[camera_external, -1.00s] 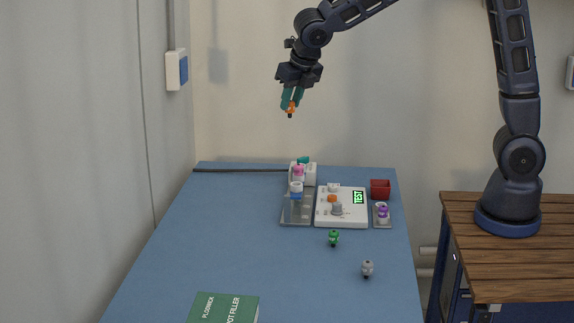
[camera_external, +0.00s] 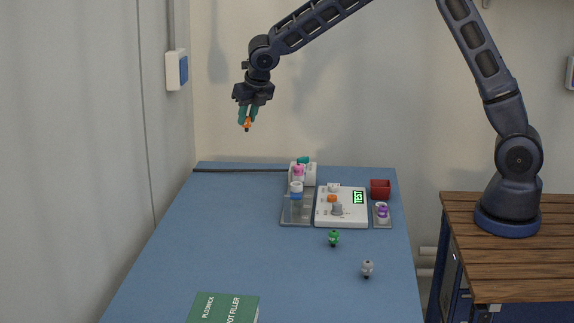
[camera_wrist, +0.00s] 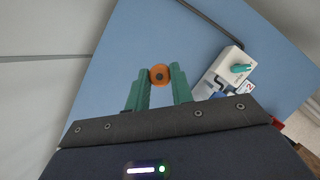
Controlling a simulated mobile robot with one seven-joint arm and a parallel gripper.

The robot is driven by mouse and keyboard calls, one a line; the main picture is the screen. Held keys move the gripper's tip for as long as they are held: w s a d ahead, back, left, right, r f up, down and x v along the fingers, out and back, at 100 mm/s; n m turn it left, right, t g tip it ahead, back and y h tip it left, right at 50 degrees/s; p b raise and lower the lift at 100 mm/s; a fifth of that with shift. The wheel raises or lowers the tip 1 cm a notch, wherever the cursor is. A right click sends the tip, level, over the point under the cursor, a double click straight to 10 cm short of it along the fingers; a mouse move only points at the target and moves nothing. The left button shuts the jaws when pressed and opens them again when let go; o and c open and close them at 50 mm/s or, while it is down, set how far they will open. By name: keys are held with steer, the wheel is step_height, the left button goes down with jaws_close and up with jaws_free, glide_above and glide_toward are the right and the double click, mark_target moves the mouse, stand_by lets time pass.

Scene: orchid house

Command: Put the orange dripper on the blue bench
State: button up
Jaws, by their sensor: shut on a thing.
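The orange dripper (camera_external: 247,123) is held between the green fingertips of my gripper (camera_external: 246,115), high above the far left part of the blue bench (camera_external: 200,245). In the wrist view the dripper (camera_wrist: 159,75) shows as an orange round with a dark centre, between the two green fingers of my gripper (camera_wrist: 159,88). The blue bench (camera_wrist: 130,45) lies below it, and no object shows on the bench right under the dripper.
A white tester (camera_external: 356,218) with a green display stands at the back right of the bench, beside a rack (camera_external: 303,215) and a red box (camera_external: 380,189). A green dripper (camera_external: 334,238), a grey dripper (camera_external: 367,269) and a green box (camera_external: 222,308) are nearer. The left middle is clear.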

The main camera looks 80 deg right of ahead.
step_height(320, 180, down, 20)
steer(key=shift+r, duration=0.2)
stand_by(0.4)
steer(key=shift+f, duration=0.15)
steer(key=o, duration=1)
steer(key=shift+c, duration=0.2)
